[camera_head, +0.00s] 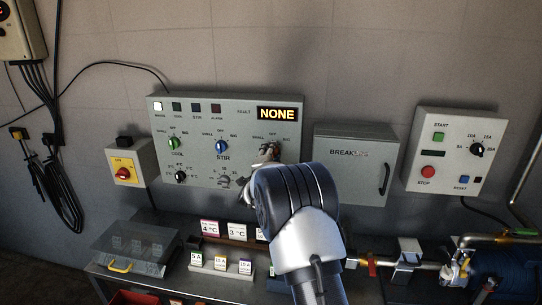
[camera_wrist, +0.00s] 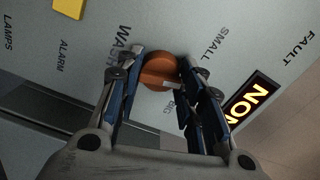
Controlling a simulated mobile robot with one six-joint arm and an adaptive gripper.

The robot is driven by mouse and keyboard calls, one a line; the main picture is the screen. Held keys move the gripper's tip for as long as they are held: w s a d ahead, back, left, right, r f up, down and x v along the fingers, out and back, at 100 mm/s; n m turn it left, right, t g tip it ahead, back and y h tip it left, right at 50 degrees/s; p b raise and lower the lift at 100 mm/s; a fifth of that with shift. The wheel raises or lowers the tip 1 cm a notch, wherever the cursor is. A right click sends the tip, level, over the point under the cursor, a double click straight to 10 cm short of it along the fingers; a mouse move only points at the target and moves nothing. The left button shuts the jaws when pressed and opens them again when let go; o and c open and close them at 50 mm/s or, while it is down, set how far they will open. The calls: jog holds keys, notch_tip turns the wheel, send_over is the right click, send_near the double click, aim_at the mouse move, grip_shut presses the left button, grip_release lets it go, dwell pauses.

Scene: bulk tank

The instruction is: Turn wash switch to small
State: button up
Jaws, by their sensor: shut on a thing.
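The wash switch is a round orange-brown knob (camera_wrist: 160,72) on the grey control panel (camera_head: 200,107). In the wrist view the words WASH, SMALL and BIG are printed around it. My gripper (camera_wrist: 160,64) is shut on the knob, one blue-padded finger on each side. I cannot tell where the knob's pointer stands.
Left of my gripper are a green knob (camera_head: 173,143), a blue knob (camera_head: 222,146) and a black knob (camera_head: 181,177). A breaker box (camera_head: 345,162) hangs close on the right. A shelf with small signs (camera_head: 209,228) lies below.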

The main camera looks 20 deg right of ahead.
jog(key=shift+n+p, duration=0.35)
jog(key=shift+n, duration=3.25)
jog(key=o, duration=1.1)
jog(key=shift+c, duration=0.2)
jog(key=v, duration=1.2)
